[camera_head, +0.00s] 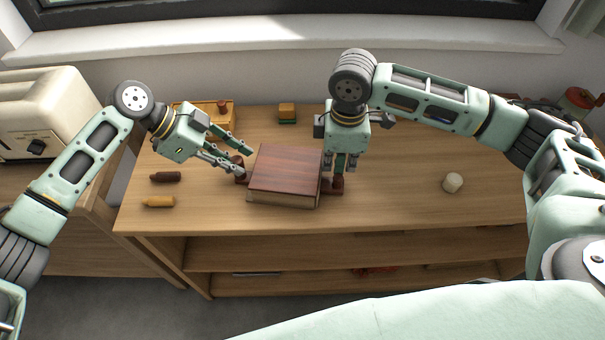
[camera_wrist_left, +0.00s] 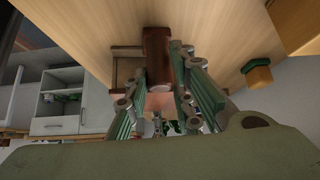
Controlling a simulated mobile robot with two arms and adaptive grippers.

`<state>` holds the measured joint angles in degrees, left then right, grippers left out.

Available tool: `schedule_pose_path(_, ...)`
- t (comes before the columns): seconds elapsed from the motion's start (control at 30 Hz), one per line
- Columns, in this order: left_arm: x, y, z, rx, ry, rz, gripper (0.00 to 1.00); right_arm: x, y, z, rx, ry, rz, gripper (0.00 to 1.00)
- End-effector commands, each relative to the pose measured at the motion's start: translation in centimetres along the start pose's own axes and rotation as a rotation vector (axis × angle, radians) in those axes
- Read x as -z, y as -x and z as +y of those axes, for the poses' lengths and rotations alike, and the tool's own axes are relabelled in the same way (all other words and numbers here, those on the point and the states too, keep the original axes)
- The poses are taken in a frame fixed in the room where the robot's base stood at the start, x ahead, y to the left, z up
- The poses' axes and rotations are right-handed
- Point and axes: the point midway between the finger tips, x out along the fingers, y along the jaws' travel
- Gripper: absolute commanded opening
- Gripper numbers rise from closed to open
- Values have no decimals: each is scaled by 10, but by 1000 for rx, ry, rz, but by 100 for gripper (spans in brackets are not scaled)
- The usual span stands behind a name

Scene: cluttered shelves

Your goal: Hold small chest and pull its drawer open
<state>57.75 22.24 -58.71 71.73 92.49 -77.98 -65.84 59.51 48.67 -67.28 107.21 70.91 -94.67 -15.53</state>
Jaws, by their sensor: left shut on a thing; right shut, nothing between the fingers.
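The small chest (camera_head: 285,170), a low wooden box with a reddish-brown top, sits on the desk. My left gripper (camera_head: 246,163) is at its left side, shut on a dark brown upright piece (camera_head: 239,169). That brown piece (camera_wrist_left: 158,55) stands between the left fingers in the left wrist view. A dark red part with an upright piece (camera_head: 338,184) juts from the chest's right side; I cannot tell if it is the drawer. My right gripper (camera_head: 346,168) points down just behind this part, shut and empty. Its fingertips are partly hidden.
A brown crayon-like stick (camera_head: 165,177) and an orange one (camera_head: 158,201) lie left. A pale lump (camera_head: 452,182) lies right. The desk's front and right are mostly clear.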

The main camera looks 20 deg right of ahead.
Motion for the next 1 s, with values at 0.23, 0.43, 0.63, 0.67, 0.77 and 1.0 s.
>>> schedule_pose_path(0.23, 0, 0, 0, 2, 3, 0, 0, 0, 0, -1, 1, 1, 0, 0)
schedule_pose_path(0.43, 0, 0, -1, 2, 3, 0, 0, -1, 0, -1, 2, 1, 0, 0)
schedule_pose_path(0.63, -1, 0, -1, 2, 3, 0, 0, -11, -1, -2, 3, -1, -1, 0)
schedule_pose_path(0.67, -1, 0, -1, 2, 3, 0, 0, -12, -1, -2, 3, -1, -2, 0)
schedule_pose_path(0.77, -1, 0, -1, 2, 3, 0, 0, -17, -1, -3, 3, 0, -2, 0)
schedule_pose_path(1.0, 0, 0, -1, 2, 3, 0, 0, -29, 0, -4, 1, -1, -1, 0)
